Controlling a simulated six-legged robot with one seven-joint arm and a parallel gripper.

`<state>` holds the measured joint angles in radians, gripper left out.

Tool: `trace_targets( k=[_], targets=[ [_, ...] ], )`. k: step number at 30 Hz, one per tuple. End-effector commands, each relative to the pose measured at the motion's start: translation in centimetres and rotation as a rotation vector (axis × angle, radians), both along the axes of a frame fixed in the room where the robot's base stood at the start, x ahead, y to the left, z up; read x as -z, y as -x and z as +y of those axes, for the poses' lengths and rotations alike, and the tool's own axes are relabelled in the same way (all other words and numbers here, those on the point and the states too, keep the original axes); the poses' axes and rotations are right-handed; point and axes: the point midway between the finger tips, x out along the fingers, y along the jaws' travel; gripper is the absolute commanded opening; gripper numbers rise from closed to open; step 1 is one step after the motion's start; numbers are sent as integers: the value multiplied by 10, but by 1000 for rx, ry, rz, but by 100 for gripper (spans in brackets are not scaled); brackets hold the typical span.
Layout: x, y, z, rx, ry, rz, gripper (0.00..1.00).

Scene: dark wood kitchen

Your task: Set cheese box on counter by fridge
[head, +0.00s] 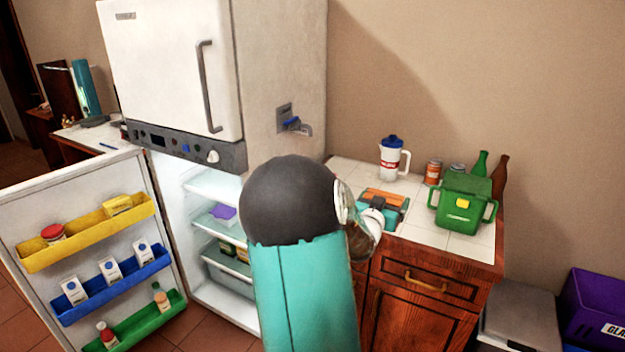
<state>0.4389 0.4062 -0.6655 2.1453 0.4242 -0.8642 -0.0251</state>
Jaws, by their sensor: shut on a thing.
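My gripper (371,228) is at the near left edge of the counter by the fridge, past the dark ball joint of my arm. Only its pale end shows. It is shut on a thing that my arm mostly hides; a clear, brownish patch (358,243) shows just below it. I cannot tell whether this is the cheese box. The tiled counter (424,238) stands right of the open fridge (276,110). No box in view can be read as cheese.
The fridge door (85,210) stands open at left. A purple crate (598,305) is at right. Bare tiles show at the counter front.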

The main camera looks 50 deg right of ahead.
Motion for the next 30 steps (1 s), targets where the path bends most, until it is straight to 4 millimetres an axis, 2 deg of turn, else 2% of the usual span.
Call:
trace_targets(
  k=[8, 11, 14, 17, 23, 30],
  targets=[
    [1, -3, 0, -6, 1, 0, 58],
    [6, -17, 6, -34, 0, 2, 58],
    [16, -45, 20, -93, 0, 2, 58],
    [33, -85, 43, -180, -2, 3, 58],
    [69, -165, 106, -380, -3, 4, 58],
    [114, -244, 200, -622, -2, 2, 58]
  ],
)
